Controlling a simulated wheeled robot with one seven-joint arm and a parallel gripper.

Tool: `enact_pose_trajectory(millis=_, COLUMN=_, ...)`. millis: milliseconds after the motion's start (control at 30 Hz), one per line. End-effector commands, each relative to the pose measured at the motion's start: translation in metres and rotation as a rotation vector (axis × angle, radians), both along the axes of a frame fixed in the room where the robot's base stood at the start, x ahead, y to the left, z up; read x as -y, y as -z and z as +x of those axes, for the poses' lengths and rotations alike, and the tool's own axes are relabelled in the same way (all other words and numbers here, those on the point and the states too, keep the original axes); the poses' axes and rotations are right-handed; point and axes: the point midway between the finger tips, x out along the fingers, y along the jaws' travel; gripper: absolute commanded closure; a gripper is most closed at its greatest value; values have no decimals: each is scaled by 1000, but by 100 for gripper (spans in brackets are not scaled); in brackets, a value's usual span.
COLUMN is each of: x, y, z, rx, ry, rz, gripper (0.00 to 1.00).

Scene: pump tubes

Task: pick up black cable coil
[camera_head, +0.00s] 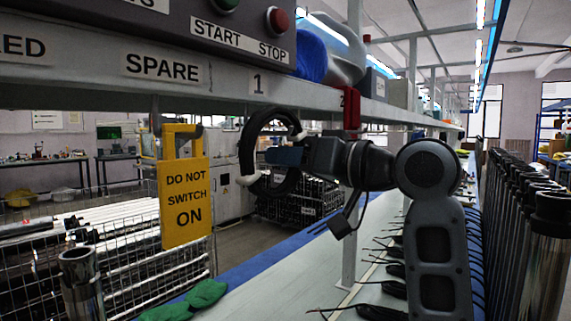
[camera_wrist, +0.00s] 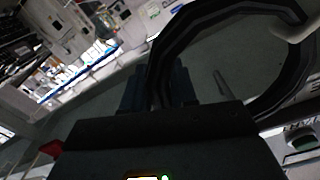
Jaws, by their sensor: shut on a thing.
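The black cable coil (camera_head: 246,145) is a thick dark ring with pale ties, seen in the head view hanging upright in the air below the shelf edge. My gripper (camera_head: 285,157) reaches it from the right and is shut on the coil's ring. In the wrist view the coil (camera_wrist: 215,18) fills the upper right as a large black loop, with my gripper's dark fingers (camera_wrist: 160,88) on its near left side. The fingertips are partly hidden by the coil and the gripper body.
A shelf (camera_head: 210,93) with labels and a START/STOP box (camera_head: 180,30) runs above. A yellow DO NOT SWITCH ON tag (camera_head: 186,203) hangs at left. A red item (camera_head: 351,108) hangs near my arm. Green gloves (camera_head: 190,302) lie on the bench (camera_head: 290,275) below. Tubes (camera_head: 545,250) stand right.

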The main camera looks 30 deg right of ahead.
Motion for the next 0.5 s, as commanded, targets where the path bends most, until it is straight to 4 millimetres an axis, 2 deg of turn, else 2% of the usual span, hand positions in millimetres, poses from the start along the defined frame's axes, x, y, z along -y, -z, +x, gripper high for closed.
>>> enact_pose_trajectory(millis=233, x=0, y=-36, z=0, rx=7, ry=-1, rz=-2, gripper=100)
enact_pose_trajectory(millis=500, x=45, y=-69, z=-39, rx=6, ry=6, rz=-2, gripper=100)
